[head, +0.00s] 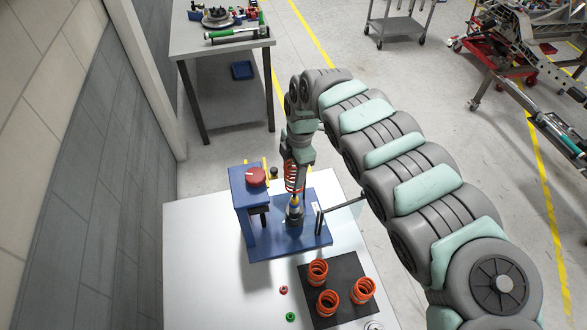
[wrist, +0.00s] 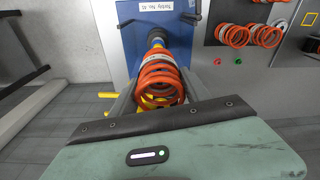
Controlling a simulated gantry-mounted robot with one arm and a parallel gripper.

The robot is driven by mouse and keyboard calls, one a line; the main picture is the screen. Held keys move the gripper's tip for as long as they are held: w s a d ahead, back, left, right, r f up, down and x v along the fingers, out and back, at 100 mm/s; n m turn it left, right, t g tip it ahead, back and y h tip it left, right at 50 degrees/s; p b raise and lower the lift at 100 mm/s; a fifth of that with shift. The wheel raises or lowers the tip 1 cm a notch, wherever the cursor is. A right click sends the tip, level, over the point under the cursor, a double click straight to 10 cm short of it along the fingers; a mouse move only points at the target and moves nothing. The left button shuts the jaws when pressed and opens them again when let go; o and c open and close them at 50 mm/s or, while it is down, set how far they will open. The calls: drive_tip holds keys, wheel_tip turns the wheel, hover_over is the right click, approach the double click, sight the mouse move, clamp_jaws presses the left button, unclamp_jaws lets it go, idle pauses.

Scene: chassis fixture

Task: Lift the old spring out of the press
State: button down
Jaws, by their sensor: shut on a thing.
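The old spring, an orange coil (head: 293,177), hangs below my gripper (head: 298,150) over the blue press (head: 247,205). My gripper is shut on it; in the wrist view the coil (wrist: 160,78) sits between the two fingers (wrist: 158,98). Below it a dark damper with a yellow top (head: 294,210) stands upright on the press base. The spring's lower end is close to the damper's top; I cannot tell whether the coil still surrounds its tip. The press has a red round knob (head: 256,177) on its upper part.
Several orange springs stand on a dark mat (head: 345,312) at the front right of the white table (head: 200,255). A red ring (head: 283,290) and a green ring (head: 290,316) lie left of the mat. A grey workbench (head: 190,45) with parts stands behind.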

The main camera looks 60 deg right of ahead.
drive_tip(key=shift+f+b, duration=0.4)
drive_tip(key=shift+f, duration=1.1)
